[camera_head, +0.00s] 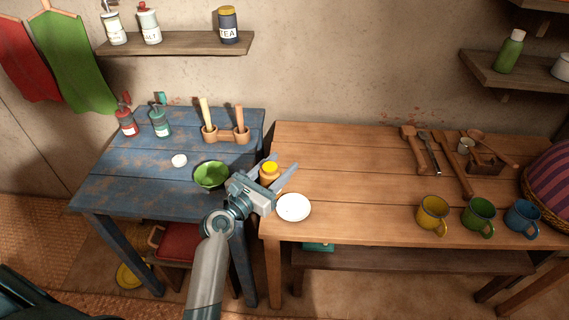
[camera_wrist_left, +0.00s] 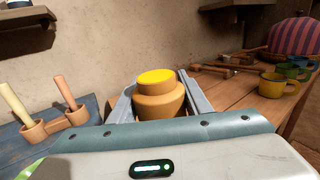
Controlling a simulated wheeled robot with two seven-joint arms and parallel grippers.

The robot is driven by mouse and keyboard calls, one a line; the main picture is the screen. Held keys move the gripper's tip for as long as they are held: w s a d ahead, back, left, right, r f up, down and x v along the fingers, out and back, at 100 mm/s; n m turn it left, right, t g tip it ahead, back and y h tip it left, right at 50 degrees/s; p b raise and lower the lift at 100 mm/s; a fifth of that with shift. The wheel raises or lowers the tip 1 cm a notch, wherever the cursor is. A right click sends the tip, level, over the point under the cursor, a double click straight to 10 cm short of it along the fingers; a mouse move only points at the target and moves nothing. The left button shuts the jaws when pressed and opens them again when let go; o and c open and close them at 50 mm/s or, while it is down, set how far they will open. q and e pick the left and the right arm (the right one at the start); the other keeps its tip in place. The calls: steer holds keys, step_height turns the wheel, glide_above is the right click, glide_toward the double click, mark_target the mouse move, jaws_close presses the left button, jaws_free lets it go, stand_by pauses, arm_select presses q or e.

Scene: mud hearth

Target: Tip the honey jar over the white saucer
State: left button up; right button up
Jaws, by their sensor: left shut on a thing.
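The honey jar (camera_head: 268,174) is a small tan-brown pot with a yellow top. My left gripper (camera_head: 277,171) is shut on it, with one finger on each side. In the left wrist view the jar (camera_wrist_left: 160,97) stands upright between the fingers of the left gripper (camera_wrist_left: 160,103). The white saucer (camera_head: 293,207) lies on the brown table's left front corner, just right of and nearer than the jar in the head view. The saucer does not show in the wrist view. Whether the jar touches the table cannot be told. My right gripper is not in view.
A green bowl (camera_head: 211,175) and a small white piece (camera_head: 179,161) are on the blue table (camera_head: 110,185). Yellow (camera_head: 432,215), green (camera_head: 478,216) and blue (camera_head: 521,218) mugs stand along the brown table's right front. The brown table's middle (camera_head: 350,180) is clear.

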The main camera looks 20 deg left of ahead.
arm_select(q)
steer(key=w+a+f+n+y, duration=0.1)
steer(key=w+f+n+y, duration=0.1)
steer(key=w+f, duration=0.4)
steer(key=shift+w+f+t+y+p, duration=0.3)
steer(key=shift+w+f+y+p, duration=0.15)
steer(key=shift+y, duration=0.25)
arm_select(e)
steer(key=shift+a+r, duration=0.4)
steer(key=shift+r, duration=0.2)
arm_select(q)
steer(key=shift+f, duration=0.1)
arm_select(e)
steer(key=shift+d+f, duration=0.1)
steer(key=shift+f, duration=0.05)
